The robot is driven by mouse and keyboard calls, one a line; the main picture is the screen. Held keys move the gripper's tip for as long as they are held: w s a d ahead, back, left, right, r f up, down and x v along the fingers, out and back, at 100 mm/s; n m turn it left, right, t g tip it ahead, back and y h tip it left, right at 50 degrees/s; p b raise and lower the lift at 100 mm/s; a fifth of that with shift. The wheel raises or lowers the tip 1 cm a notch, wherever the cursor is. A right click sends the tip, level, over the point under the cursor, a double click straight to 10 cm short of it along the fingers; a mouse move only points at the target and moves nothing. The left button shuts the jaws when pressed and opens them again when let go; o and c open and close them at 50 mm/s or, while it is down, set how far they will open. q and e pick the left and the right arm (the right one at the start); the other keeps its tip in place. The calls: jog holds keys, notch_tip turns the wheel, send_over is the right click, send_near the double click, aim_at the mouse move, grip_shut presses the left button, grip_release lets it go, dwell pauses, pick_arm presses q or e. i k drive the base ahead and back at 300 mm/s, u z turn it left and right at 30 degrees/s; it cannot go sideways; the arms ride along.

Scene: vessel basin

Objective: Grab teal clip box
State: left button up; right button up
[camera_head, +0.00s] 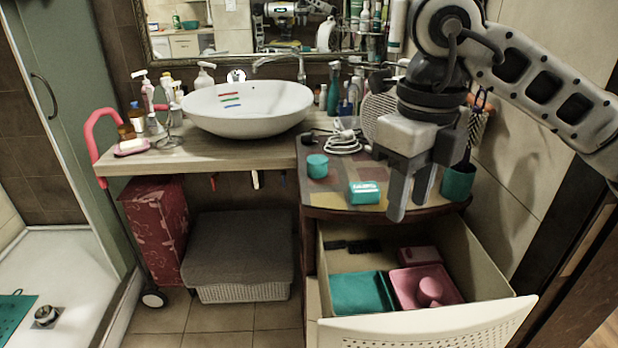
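A small teal box (364,192) with pale markings on its top lies on the low wooden side counter (335,203), near its front edge. It is probably the teal clip box. My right gripper (410,206) points down just to the right of the box, with its fingers apart and nothing between them. The fingers look clear of the box in the picture; the height between them and the counter is hard to judge. My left gripper is not in view.
A round teal jar (317,166) and a white cable (343,142) lie behind the box. A teal cup (458,182) stands right of the gripper. Below, an open drawer (470,268) holds a teal tray (362,293) and a pink tray (408,281). The basin (247,112) stands left.

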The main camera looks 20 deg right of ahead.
aim_at(359, 192)
jog(key=u, duration=0.5)
jog(key=i, duration=1.5)
jog(key=z, duration=1.6)
